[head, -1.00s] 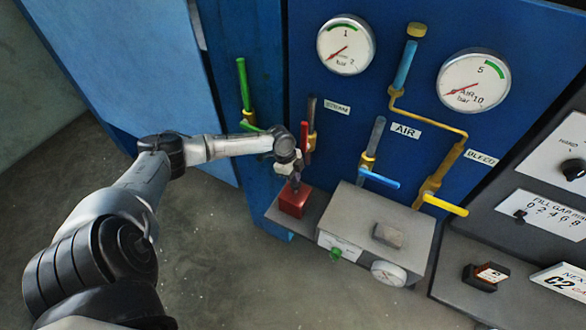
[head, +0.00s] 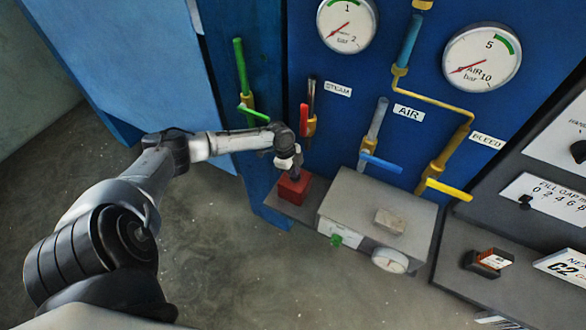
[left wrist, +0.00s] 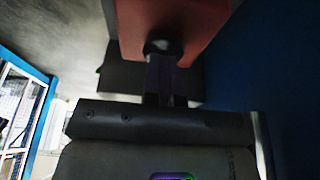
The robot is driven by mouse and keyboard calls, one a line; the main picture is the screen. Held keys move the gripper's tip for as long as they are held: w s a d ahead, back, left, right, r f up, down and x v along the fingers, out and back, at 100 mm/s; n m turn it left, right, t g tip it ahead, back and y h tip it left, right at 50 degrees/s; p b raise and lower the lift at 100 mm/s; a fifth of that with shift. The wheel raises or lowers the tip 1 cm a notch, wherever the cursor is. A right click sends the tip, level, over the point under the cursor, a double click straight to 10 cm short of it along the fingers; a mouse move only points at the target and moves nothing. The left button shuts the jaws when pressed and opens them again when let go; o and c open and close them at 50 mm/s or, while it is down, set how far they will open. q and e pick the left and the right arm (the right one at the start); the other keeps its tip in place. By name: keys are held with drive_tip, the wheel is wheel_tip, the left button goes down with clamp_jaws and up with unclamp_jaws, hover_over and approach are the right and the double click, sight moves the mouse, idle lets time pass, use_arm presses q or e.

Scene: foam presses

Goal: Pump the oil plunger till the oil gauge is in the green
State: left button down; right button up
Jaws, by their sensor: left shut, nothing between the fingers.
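A small red box (head: 293,189) stands on a grey ledge at the foot of the blue panel. My left gripper (head: 295,173) is shut and empty, pointing down right over the box. In the left wrist view the red box (left wrist: 175,20) fills the top, with a dark round knob (left wrist: 163,47) at the tips of my left gripper (left wrist: 165,72); whether they touch I cannot tell. A small white dial (head: 390,260) sits on the front of a grey box; its needle is too small to read. No dial is visibly labelled oil. My right gripper is not in view.
The grey box (head: 365,215) with a green knob (head: 336,240) stands right of the red box. Red, blue and yellow valve levers (head: 304,120) (head: 381,163) (head: 449,190) and a green one (head: 252,113) stick out nearby. Two large bar gauges (head: 346,25) (head: 480,57) hang above.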

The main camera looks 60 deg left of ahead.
use_arm(q)
drive_tip(key=shift+f, duration=0.1)
drive_tip(key=shift+s+a+r, duration=0.1)
drive_tip(key=shift+r, duration=0.35)
drive_tip(key=v, duration=1.3)
idle(0.5)
idle(0.6)
